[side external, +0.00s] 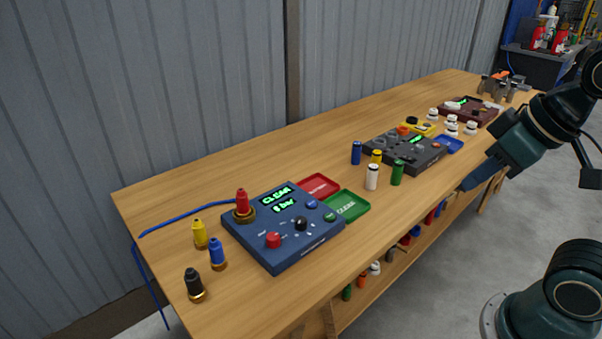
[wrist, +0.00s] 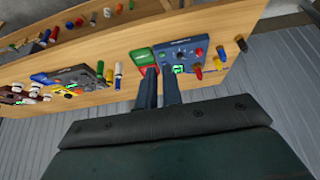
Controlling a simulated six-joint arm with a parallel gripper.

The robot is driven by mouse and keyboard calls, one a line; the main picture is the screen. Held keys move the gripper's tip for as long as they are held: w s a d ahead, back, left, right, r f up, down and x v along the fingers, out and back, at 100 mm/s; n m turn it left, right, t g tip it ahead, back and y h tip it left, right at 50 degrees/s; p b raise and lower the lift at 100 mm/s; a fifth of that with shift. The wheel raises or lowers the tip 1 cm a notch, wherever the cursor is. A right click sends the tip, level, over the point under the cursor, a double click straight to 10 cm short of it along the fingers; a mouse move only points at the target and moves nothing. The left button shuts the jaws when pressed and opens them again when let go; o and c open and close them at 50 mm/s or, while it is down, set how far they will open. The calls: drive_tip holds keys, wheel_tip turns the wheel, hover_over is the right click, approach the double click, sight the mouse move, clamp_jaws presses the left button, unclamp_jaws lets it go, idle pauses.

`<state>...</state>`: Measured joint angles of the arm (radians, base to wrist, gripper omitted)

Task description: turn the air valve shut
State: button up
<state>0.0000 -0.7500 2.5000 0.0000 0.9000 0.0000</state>
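A blue control panel (side external: 284,232) sits on the bench with a lit display reading "CLEAR" and "0 bar". It carries a red knob (side external: 273,240), a black knob (side external: 301,223), and small blue and green buttons. A red fitting (side external: 242,203) in a brass ring stands at its corner, by a blue hose. I cannot tell which control is the air valve. The panel also shows in the wrist view (wrist: 178,52). My gripper (side external: 467,187) is well away to the right, beyond the bench's front edge, touching nothing. Its two blue fingers (wrist: 158,70) look close together; whether shut is unclear.
Yellow (side external: 200,234), blue (side external: 217,254) and black (side external: 194,286) fittings stand left of the panel. A red tray (side external: 318,186) and a green tray (side external: 348,205) adjoin it. Several small cylinders and a dark panel (side external: 405,153) lie farther right. A corrugated wall (side external: 180,90) backs the bench.

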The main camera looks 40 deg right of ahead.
drive_tip(key=o, duration=0.7)
drive_tip(key=shift+w+r, duration=0.15)
drive_tip(key=shift+w, duration=0.05)
drive_tip(key=shift+o, duration=0.9)
drive_tip(key=shift+w+r, duration=0.15)
drive_tip(key=shift+w, duration=0.15)
drive_tip(key=m+g, duration=0.6)
drive_tip(key=m, duration=0.1)
hover_over(273, 236)
wheel_tip(273, 236, down, 14)
drive_tip(key=shift+w+a+r, duration=0.15)
drive_tip(key=shift+a, duration=0.25)
drive_tip(key=f, duration=1.3)
drive_tip(key=shift+s+d+f, duration=0.2)
drive_tip(key=shift+d+f, duration=0.1)
drive_tip(key=shift+f, duration=0.1)
